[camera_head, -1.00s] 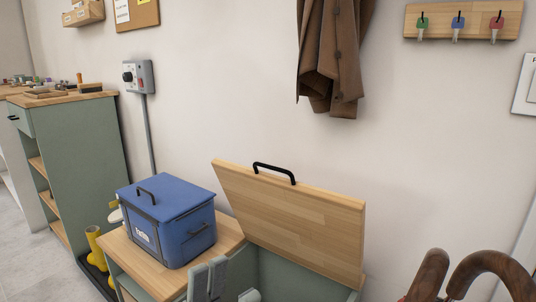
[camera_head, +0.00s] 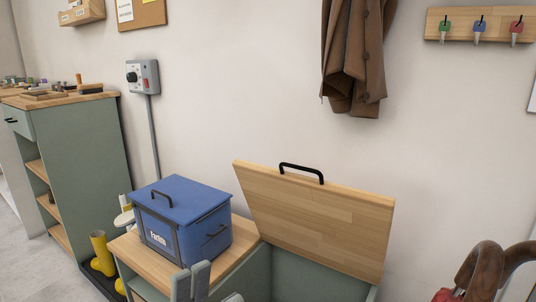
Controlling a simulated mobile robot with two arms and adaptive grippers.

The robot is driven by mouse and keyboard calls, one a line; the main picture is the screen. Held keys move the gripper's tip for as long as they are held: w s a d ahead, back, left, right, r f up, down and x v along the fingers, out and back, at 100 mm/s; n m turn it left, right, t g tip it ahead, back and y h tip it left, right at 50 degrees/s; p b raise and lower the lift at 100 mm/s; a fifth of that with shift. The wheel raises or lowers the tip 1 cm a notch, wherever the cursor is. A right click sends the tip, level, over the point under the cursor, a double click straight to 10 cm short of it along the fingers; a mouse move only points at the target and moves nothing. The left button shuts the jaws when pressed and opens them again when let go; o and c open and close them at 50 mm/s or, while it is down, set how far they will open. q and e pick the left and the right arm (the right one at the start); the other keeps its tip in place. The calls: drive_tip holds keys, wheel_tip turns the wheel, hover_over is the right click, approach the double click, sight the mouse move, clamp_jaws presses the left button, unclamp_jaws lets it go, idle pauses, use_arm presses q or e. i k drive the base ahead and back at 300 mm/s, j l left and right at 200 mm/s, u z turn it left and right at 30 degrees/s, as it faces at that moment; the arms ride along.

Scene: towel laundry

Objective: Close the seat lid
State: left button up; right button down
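The seat lid (camera_head: 315,218) is a light wooden panel standing open, leaning back toward the wall. A black handle (camera_head: 302,173) sits on its top edge. Below it is the open green seat box (camera_head: 310,281). One grey gripper (camera_head: 201,283) shows at the bottom edge, in front of the bench and below the lid, apart from it. Its finger parts are only partly in frame, and I cannot tell which arm it belongs to or whether it is open or shut. No other gripper is in view.
A blue lidded box (camera_head: 180,220) stands on the wooden bench top (camera_head: 150,262) left of the opening. Yellow boots (camera_head: 102,254) are at the lower left. A brown coat (camera_head: 355,60) hangs above. Brown curved handles (camera_head: 490,268) rise at the lower right.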

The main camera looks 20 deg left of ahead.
sight(347, 229)
drive_tip(key=j, duration=0.45)
drive_tip(key=i+j, duration=0.1)
drive_tip(key=j, duration=0.4)
drive_tip(key=i+j+u, duration=0.1)
drive_tip(key=j, duration=0.35)
drive_tip(key=i+j, duration=0.15)
drive_tip(key=j, duration=0.1)
